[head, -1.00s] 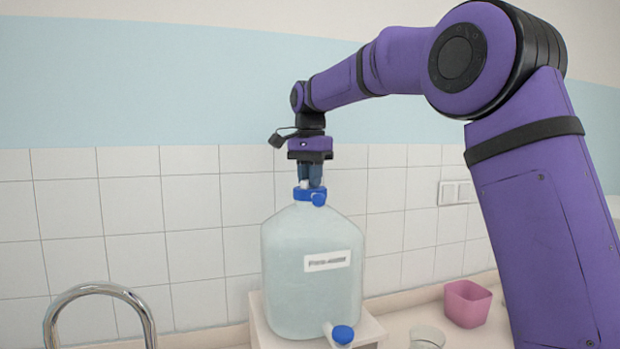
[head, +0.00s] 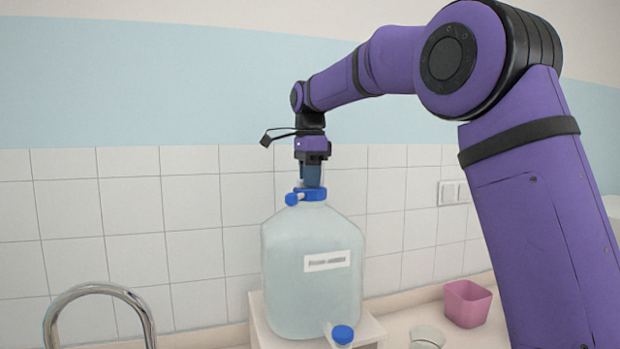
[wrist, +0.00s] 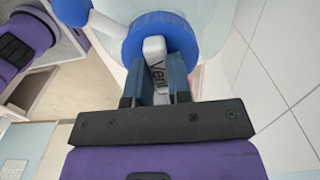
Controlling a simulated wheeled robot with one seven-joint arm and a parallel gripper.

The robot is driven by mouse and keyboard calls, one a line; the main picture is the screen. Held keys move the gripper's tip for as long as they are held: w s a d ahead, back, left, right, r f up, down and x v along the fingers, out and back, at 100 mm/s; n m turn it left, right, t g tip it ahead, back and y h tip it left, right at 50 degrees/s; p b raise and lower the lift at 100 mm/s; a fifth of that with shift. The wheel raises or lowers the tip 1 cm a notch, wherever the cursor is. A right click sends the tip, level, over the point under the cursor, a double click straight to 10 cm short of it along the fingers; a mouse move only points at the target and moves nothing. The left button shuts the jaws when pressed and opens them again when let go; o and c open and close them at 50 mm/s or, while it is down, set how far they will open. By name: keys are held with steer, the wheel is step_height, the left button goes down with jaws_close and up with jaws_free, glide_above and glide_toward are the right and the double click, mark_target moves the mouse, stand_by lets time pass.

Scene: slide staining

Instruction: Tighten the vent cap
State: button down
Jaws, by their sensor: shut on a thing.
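The large translucent carboy (head: 312,270) stands upright on a pale stand, with a white label on its front. Its blue cap (head: 311,194) sits on the neck, with a small blue side knob (head: 291,199) pointing to the left. My gripper (head: 311,186) points straight down over the cap. The fingers hide part of the vent cap.
A blue-capped spigot (head: 342,335) sticks out at the carboy's lower front. A glass beaker (head: 427,337) and a pink container (head: 467,303) stand to the right on the counter. A curved metal faucet (head: 100,289) is at the lower left. The tiled wall is behind.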

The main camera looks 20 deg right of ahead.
stand_by(0.5)
steer(key=c, duration=1)
jaws_free()
steer(key=shift+c, duration=0.2)
step_height(320, 180, up, 11)
steer(key=shift+f, duration=0.1)
